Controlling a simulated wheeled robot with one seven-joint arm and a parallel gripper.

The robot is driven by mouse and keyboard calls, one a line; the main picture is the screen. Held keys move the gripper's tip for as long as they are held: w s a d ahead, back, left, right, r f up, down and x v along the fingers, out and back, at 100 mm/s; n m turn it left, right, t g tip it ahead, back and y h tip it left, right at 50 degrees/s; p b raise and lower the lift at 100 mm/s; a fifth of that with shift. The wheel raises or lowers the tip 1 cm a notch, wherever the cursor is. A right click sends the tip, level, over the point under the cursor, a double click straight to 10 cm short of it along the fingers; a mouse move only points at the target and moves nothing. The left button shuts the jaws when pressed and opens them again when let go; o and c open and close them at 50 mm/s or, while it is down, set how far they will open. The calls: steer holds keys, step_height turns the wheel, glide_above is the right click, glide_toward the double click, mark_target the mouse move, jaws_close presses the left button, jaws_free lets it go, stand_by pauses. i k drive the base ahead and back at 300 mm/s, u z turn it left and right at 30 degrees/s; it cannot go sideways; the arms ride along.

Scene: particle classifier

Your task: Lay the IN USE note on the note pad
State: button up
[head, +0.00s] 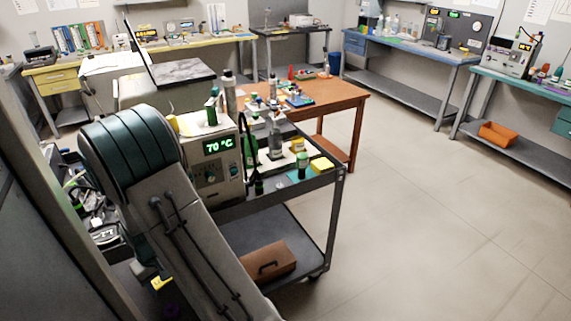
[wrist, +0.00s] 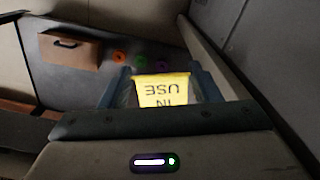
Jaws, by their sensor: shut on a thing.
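The yellow IN USE note (wrist: 163,90) is between the two fingers of my gripper (wrist: 163,88) in the wrist view, its lettering upside down. The gripper is shut on it. In the head view a small yellow patch (head: 160,283) shows low beside my arm and may be the note; my arm hides most of the gripper there.
The grey cart (head: 335,178) carries a heater box reading 70 °C (head: 212,165) and several bottles. A brown case (head: 267,262) lies on its lower shelf, also in the wrist view (wrist: 70,48). An orange table (head: 345,95) stands behind. The floor at right is clear.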

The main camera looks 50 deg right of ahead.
mark_target(323, 164)
steer(key=u, duration=0.2)
steer(key=k, duration=1.25)
steer(key=z, duration=1.45)
steer(key=i, duration=0.9)
